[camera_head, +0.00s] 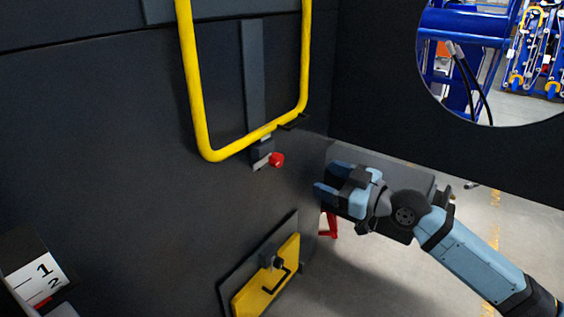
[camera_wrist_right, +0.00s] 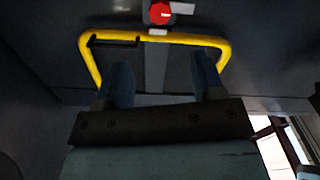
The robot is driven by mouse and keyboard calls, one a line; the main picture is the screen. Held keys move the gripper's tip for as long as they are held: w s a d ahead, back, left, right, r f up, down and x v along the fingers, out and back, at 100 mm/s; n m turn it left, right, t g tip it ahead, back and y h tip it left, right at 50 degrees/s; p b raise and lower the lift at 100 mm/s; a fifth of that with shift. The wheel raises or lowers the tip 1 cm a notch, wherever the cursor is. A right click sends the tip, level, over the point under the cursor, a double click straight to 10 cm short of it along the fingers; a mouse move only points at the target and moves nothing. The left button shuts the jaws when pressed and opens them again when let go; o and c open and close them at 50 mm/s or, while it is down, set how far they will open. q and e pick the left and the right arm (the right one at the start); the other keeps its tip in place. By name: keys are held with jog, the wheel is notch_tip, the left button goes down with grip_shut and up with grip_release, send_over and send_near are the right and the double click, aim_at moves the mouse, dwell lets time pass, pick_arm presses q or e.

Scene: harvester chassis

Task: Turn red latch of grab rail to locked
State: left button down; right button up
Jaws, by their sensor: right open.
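The yellow grab rail (camera_head: 197,100) is a U-shaped tube on the dark panel in the head view; it also spans the right wrist view (camera_wrist_right: 185,39). The red latch (camera_head: 276,160) is a small knob just under the rail's lower bar. It shows at the top of the right wrist view (camera_wrist_right: 160,13), with a pale lever beside it. My right gripper (camera_head: 320,192) is open and empty, to the right of and below the latch, apart from it. Its two blue fingers (camera_wrist_right: 163,84) show in the right wrist view. My left gripper is not in view.
A yellow plate with a black handle (camera_head: 268,278) sits low on the panel. A label with 1 and 2 (camera_head: 38,272) is at the lower left. A round opening (camera_head: 500,60) at the upper right shows blue equipment. Grey floor (camera_head: 365,275) lies below my right arm.

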aim_at(280, 161)
jog(key=p+x, duration=0.2)
jog(key=x, duration=1)
jog(key=c, duration=0.9)
